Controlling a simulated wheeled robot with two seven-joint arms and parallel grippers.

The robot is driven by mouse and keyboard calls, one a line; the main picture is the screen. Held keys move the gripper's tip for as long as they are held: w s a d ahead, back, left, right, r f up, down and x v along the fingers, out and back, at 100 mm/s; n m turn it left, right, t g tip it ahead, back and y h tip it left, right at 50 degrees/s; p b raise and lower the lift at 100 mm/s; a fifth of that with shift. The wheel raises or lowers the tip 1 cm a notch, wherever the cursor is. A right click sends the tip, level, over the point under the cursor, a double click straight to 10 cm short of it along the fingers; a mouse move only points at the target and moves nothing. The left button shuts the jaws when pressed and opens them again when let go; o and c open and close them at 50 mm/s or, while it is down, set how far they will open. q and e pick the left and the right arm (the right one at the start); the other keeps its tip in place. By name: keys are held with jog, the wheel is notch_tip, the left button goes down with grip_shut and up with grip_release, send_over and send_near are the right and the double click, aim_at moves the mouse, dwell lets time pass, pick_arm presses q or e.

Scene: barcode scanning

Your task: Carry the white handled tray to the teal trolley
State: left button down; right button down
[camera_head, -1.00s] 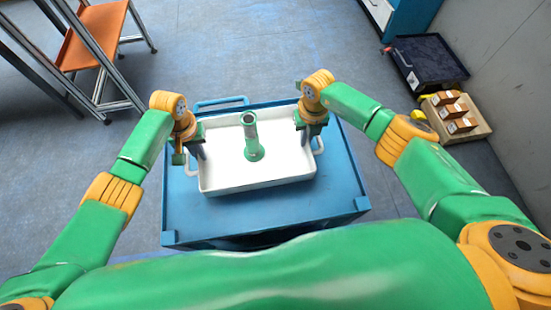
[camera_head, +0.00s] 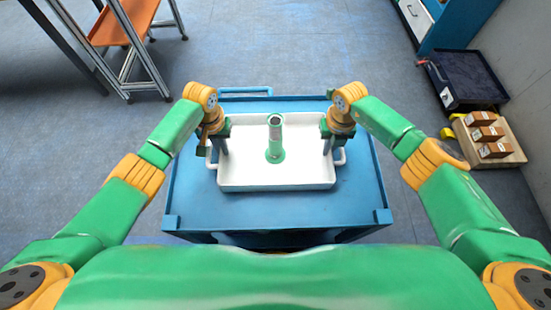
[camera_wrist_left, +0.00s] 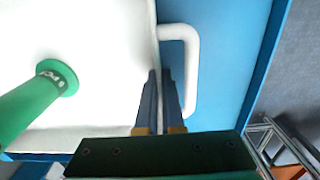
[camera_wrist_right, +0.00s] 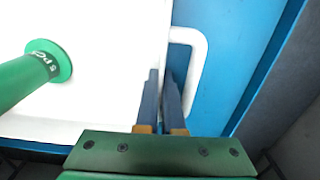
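The white handled tray (camera_head: 235,180) is over the top of a blue trolley (camera_head: 275,212), well inside its edges. I cannot tell whether it rests on the top. A green upright post (camera_head: 275,140) with a round foot stands in the tray. My left gripper (camera_head: 222,148) is at the tray's left side; in its wrist view the narrow fingers (camera_wrist_left: 160,100) straddle the side wall beside the white handle (camera_wrist_left: 192,70). My right gripper (camera_head: 327,145) is at the right side; its fingers (camera_wrist_right: 164,100) likewise straddle the wall beside the other handle (camera_wrist_right: 200,70).
An orange-topped metal frame (camera_head: 125,20) stands at the back left. At the right are a black crate (camera_head: 467,78) and a wooden board (camera_head: 508,155) with small brown boxes (camera_head: 488,133) on the floor. A blue cabinet (camera_head: 455,25) is at the back right. Floor behind the trolley is clear.

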pick_arm(q)
jog(key=c, duration=1.2)
grip_release()
jog(key=shift+a+f+p, duration=0.1)
jog(key=shift+p, duration=0.3)
pick_arm(e)
jog(key=c, duration=1.2)
grip_release()
jog(key=shift+d+f, duration=0.1)
jog(key=shift+d, duration=0.05)
pick_arm(q)
jog(key=shift+o, duration=0.8)
pick_arm(e)
jog(key=shift+o, duration=0.8)
pick_arm(q)
notch_tip(320, 180, up, 12)
jog(key=shift+f, duration=0.15)
pick_arm(e)
jog(key=shift+r, duration=0.35)
pick_arm(q)
jog(key=shift+r, duration=0.2)
pick_arm(e)
notch_tip(320, 180, up, 11)
jog(key=shift+r, duration=0.2)
pick_arm(q)
jog(key=shift+s, duration=0.1)
pick_arm(e)
jog(key=shift+s, duration=0.1)
